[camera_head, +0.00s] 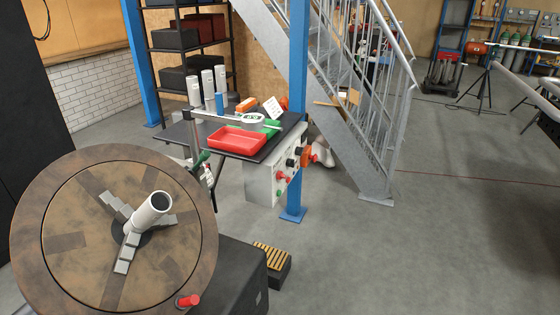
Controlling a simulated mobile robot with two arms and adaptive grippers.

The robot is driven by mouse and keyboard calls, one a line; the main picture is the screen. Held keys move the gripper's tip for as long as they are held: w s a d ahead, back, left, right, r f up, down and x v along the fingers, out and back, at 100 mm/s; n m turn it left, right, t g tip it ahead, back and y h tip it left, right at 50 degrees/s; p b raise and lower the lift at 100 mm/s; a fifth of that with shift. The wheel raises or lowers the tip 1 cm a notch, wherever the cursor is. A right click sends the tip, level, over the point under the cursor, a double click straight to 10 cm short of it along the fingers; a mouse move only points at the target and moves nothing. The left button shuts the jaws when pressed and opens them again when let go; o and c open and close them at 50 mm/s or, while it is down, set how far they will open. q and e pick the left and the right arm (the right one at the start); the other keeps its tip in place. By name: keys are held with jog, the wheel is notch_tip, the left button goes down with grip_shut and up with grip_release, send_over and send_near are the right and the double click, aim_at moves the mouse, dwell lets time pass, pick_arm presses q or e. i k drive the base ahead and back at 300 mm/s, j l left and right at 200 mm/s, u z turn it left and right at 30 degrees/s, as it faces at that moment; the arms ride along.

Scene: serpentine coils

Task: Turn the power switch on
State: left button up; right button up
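A light grey control box (262,184) hangs under the right end of a dark work table. Its right-hand face carries red knobs (282,177), black knobs (291,163) and an orange-red part (306,156). I cannot tell which of these is the power switch, or its position, as they are small and seen at a steep angle. A separate red knob (188,301) sits at the lower edge of the round turntable. Neither of my grippers shows in the head view.
The large brown turntable (65,241) with a grey clamp and tube fills the lower left. The table holds a red tray (237,139) and several cylinders. A foot pedal (272,259) lies on the floor.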

aim_at(280, 175)
jog(key=i+l+u, duration=0.4)
jog(key=i+l, duration=0.3)
